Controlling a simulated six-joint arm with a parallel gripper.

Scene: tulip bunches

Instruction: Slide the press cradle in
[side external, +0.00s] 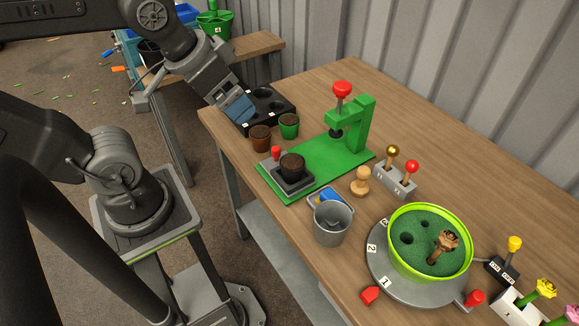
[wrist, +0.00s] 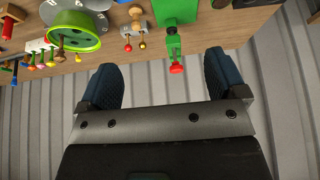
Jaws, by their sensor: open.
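The press (side external: 352,125) is green, with a red knob on top and a long green base plate (side external: 325,158). Its grey cradle (side external: 293,186) sits at the outer end of the plate, clear of the press column, with a small red knob (side external: 276,152) on its left side. A dark pot (side external: 292,164) stands in the cradle. My gripper (side external: 237,108) is over the table's far-left corner by a black holed tray, apart from the cradle. In the wrist view, my gripper (wrist: 160,64) is open and empty, with the press's red knob (wrist: 176,68) between its fingers. The cradle is not seen there.
A brown cup (side external: 261,138) and a green cup (side external: 289,125) stand between the black tray (side external: 267,101) and the press. A wooden stamp (side external: 360,181), grey bucket (side external: 332,222), lever box (side external: 395,180) and green bowl (side external: 400,262) on a turntable crowd the right. A corrugated wall stands behind.

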